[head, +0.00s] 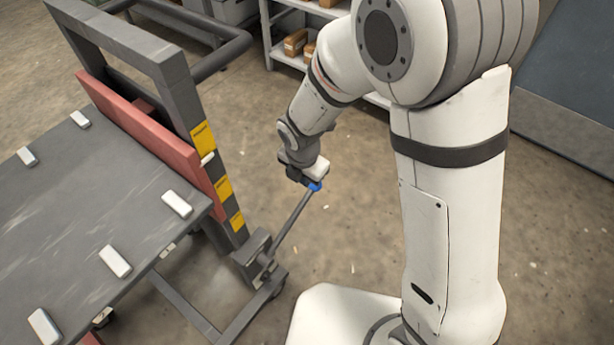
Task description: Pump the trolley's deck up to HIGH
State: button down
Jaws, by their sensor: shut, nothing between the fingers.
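The trolley's grey deck (90,190) with several white pads fills the left side. A red carriage plate (140,128) stands at its back edge, against the grey mast (178,88). Three yellow labels run down the mast post: a top one (203,138), a middle one (223,187) and a bottom one (237,221). Their lettering is too small to read. A small white pointer (208,158) sits just below the top label. The pump lever (293,222) rises from the foot of the mast to a blue tip (315,186). My gripper (310,181) is shut and empty at that tip; contact cannot be told.
The trolley's base leg (245,318) and caster lie low, near the lever's foot. A shelf with brown boxes (295,43) stands at the back. A dark panel (575,85) is at the right. The concrete floor around the lever is clear.

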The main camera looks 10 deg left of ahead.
jog(key=b, duration=0.2)
send_over(311, 192)
jog(key=s, duration=0.4)
notch_tip(311, 192, down, 8)
jog(key=shift+w+f, duration=0.25)
jog(key=shift+w, duration=0.35)
jog(key=shift+w+f, duration=0.2)
jog(key=shift+w, duration=0.4)
jog(key=shift+w+f, duration=0.3)
jog(key=shift+w, duration=0.25)
jog(key=shift+f+b, duration=0.1)
jog(key=shift+b, duration=0.2)
